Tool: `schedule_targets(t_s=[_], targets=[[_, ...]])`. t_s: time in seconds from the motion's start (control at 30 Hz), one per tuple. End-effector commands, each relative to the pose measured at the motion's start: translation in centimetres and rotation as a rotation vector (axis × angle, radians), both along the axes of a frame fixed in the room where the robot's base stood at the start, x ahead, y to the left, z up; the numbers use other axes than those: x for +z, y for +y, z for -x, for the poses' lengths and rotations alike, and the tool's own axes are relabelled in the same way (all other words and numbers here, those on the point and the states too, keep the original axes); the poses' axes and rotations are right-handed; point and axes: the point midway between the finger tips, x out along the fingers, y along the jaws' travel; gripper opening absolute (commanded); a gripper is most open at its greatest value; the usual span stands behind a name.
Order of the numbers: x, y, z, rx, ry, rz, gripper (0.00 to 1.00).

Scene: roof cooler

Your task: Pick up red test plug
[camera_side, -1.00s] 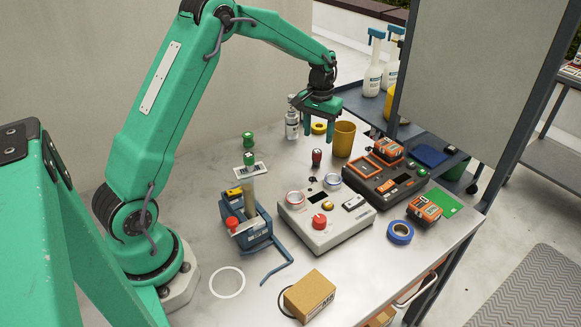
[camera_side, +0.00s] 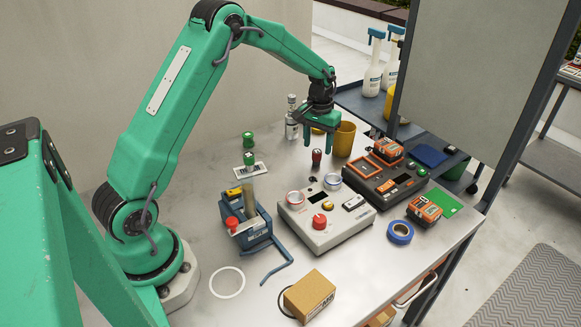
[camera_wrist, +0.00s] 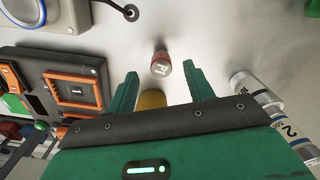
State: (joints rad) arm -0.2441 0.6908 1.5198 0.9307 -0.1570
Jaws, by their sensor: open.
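The red test plug (camera_side: 316,157) stands upright on the metal table, behind the grey control box. It has a red body and a pale top with a dark mark. In the wrist view the plug (camera_wrist: 161,64) lies ahead of the fingers, roughly midway between them. My gripper (camera_side: 318,147) is open and empty, pointing down just above the plug. In the wrist view my gripper (camera_wrist: 159,80) shows two green fingers spread apart with nothing held between them.
A yellow cup (camera_side: 344,140) stands close right of my gripper, and a bottle (camera_side: 291,118) stands behind to the left. The grey control box (camera_side: 322,222) and the black charger (camera_side: 377,180) lie in front. A green plug (camera_side: 248,139) is at left, with bare table between.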

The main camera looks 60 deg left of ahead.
Motion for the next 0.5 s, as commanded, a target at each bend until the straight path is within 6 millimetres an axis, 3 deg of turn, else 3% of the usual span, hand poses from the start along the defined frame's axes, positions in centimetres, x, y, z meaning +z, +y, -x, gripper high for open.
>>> schedule_targets(t_s=[0.3, 0.5], targets=[[-3.6, 0.2, -0.1, 0.0, 0.003, 0.001, 0.52], [-4.3, 0.2, -0.1, 0.0, 0.0, 0.0, 0.52]])
